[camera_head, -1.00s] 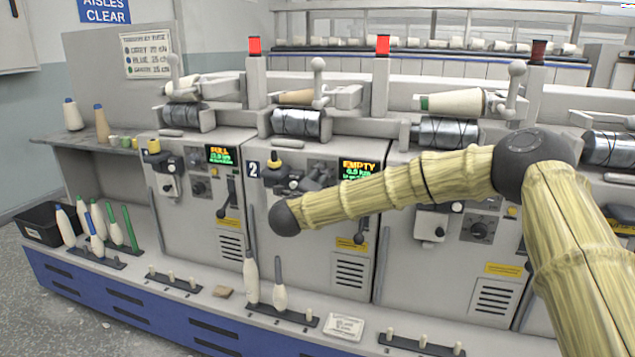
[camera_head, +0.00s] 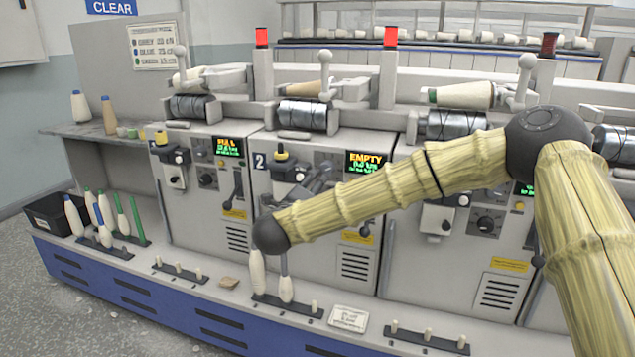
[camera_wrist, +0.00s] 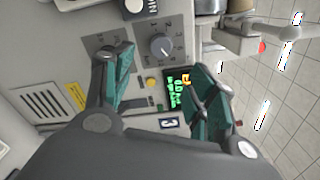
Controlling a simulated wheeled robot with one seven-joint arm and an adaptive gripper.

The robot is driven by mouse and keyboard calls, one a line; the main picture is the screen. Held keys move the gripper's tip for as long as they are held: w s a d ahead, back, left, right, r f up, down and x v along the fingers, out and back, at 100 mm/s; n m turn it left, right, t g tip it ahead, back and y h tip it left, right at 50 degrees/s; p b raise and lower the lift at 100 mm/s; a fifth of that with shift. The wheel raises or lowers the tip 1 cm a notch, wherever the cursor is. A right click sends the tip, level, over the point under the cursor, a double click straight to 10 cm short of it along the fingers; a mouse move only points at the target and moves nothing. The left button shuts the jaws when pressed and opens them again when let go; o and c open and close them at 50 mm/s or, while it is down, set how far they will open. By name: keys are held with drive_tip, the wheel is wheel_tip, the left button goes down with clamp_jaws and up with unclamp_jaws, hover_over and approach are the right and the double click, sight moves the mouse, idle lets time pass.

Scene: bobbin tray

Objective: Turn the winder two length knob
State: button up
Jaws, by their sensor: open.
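Winder two carries a "2" plate (camera_head: 258,160) and an orange "EMPTY" display (camera_head: 367,163) in the head view. Its length knob (camera_wrist: 161,46) is a grey round knob with a pale pointer on a numbered dial in the wrist view. My gripper (camera_wrist: 162,60) has teal finger pads and is open, with one finger on either side of the knob in the picture. No contact shows, and the remaining gap to the panel is hard to judge. In the head view my gripper (camera_head: 318,180) is in front of winder two's panel and mostly hides the knob.
A lever (camera_wrist: 106,54), a yellow button (camera_wrist: 151,83) and the lit display (camera_wrist: 180,82) are close around the knob. Bobbins on pegs (camera_head: 286,288) stand on the ledge below my arm.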

drive_tip(key=shift+v, duration=0.9)
